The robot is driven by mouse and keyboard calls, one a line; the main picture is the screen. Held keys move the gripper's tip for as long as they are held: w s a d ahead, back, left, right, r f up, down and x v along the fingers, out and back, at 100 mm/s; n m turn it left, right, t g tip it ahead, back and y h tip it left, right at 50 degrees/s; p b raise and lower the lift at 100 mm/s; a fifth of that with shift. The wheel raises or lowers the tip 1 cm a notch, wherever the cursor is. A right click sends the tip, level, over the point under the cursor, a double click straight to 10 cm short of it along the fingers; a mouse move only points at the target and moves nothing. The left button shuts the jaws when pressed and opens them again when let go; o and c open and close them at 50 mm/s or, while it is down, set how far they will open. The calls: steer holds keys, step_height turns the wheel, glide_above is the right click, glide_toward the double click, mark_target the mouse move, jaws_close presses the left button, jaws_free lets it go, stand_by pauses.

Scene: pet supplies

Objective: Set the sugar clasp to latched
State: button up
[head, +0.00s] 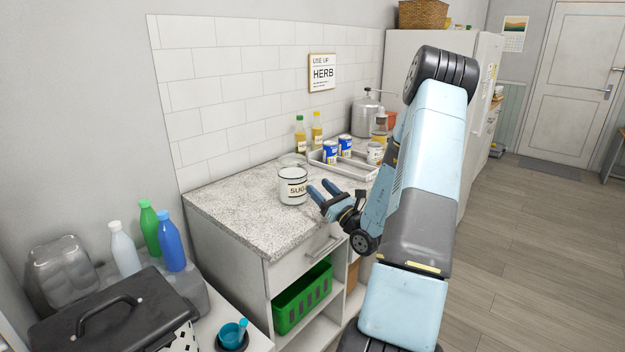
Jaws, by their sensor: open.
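The sugar canister (293,187) is a white round jar with a dark rim and a "SUGAR" label, partly cut off from view on its right. It stands upright on the speckled counter (235,208). A clear round lid or dish shows at its back edge; I cannot tell whether it belongs to the canister. The clasp is too small to make out. My gripper (322,197) is open and empty, just right of the canister, its blue fingers pointing toward it with a small gap.
A grey tray (330,168) with several blue-and-white cans stands behind. A green basket (303,298) sits on the shelf below. The counter's left part is clear. Bottles (171,240) and a black case (115,318) are at lower left.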

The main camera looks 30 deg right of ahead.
mark_target(311, 176)
steer(key=shift+x, duration=2.7)
steer(key=c, duration=1.1)
